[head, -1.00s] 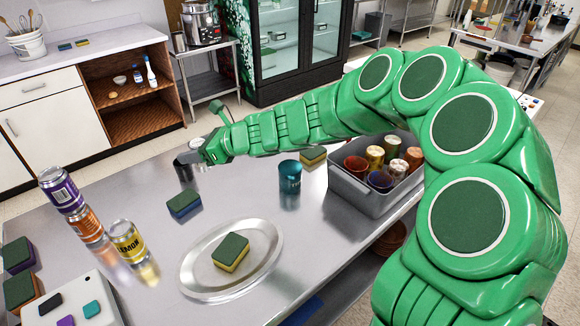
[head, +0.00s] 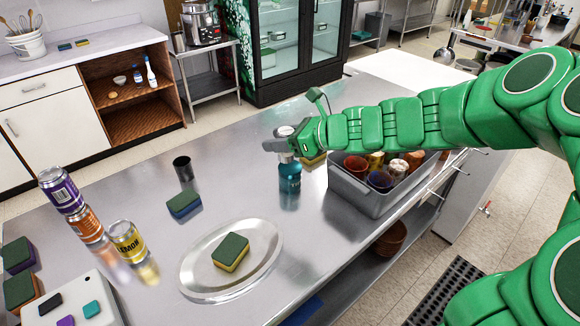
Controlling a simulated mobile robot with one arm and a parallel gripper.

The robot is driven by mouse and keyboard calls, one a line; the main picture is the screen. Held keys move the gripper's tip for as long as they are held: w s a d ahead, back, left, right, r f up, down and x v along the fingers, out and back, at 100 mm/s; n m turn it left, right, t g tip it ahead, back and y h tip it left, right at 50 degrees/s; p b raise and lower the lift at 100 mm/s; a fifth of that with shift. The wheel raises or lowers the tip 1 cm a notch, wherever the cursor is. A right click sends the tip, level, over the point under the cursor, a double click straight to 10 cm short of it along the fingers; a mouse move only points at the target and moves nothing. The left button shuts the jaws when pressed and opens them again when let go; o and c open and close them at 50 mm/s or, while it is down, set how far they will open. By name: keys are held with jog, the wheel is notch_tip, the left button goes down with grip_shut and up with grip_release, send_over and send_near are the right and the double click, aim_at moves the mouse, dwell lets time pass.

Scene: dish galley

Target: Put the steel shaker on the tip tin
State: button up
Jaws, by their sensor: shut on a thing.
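My gripper (head: 279,145) is shut on the steel shaker (head: 285,131), a silver piece that shows just above the jaws. The jaws hide most of it. It is held upright, directly over a teal cup with pale marks, which I take for the tip tin (head: 290,176). The tin stands upright on the steel table, right of the table's middle. I cannot tell whether the shaker touches the tin's rim.
A grey bin (head: 371,203) of cans and cups stands right of the tin. A silver platter (head: 205,285) with a sponge (head: 231,252) lies in front.

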jog(key=d, duration=0.4)
send_over(285, 165)
notch_tip(285, 165, down, 9)
jog(key=shift+s+d+r, duration=0.1)
jog(key=shift+s, duration=0.05)
jog(key=shift+w+f+m, duration=0.2)
jog(key=shift+f+m, duration=0.1)
jog(key=shift+f, duration=1.55)
jog(key=o, duration=1.1)
jog(key=shift+f, duration=0.1)
